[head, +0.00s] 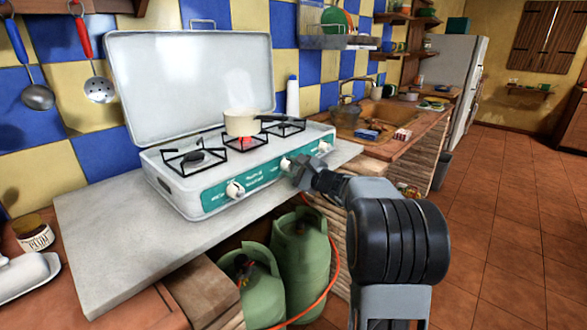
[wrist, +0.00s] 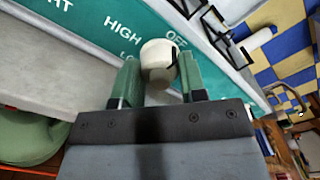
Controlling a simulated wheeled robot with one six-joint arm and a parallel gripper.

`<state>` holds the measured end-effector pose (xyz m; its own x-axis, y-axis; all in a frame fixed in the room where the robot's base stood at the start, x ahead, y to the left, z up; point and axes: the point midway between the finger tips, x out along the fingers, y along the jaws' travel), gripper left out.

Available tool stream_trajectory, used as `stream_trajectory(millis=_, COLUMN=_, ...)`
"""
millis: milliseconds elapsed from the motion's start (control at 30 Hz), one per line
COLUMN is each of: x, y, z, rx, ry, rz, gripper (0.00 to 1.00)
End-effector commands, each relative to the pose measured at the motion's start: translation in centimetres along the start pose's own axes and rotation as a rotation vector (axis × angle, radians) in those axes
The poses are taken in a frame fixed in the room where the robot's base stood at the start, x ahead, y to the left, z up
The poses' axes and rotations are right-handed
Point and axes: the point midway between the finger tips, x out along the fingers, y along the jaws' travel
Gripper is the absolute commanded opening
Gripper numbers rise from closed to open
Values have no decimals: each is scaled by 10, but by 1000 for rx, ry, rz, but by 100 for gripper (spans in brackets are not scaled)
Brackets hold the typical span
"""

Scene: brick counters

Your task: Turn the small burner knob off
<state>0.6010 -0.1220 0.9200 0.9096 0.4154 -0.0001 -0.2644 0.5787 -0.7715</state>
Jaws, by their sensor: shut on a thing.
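The white camping stove (head: 180,190) stands open on the counter, with a teal front panel (head: 262,176) carrying white knobs. My gripper (head: 300,172) is at the panel, by the middle knob (head: 287,163). In the wrist view my gripper (wrist: 158,78) has its green fingers on either side of a round white knob (wrist: 158,58) and is shut on it. A dark mark shows on the knob's right side, near the lettering OFF; HIGH is at its left. The left knob (head: 235,189) is free. I cannot tell which knob is labelled for the small burner.
A cream pan (head: 242,123) sits on the middle burner, which glows red beneath it. Green gas bottles (head: 300,250) with an orange hose stand below the counter. The sink (head: 345,118) lies to the right. Open tiled floor (head: 500,240) is at the right.

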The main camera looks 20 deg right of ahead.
Motion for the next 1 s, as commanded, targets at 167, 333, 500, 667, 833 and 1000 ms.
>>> stream_trajectory(millis=167, x=0, y=0, z=0, rx=2, ry=1, rz=0, gripper=49)
stream_trajectory(millis=333, x=0, y=0, z=0, rx=1, ry=0, rz=0, gripper=49)
stream_trajectory(millis=500, x=-8, y=0, z=0, rx=1, ry=1, rz=-1, gripper=49)
stream_trajectory(millis=667, x=-35, y=-1, z=0, rx=0, ry=3, rz=-2, gripper=49)
stream_trajectory(millis=833, x=-71, y=-1, z=-1, rx=1, ry=5, rz=-3, gripper=49)
stream_trajectory(millis=1000, x=-103, y=-1, z=0, rx=1, ry=4, rz=-3, gripper=49)
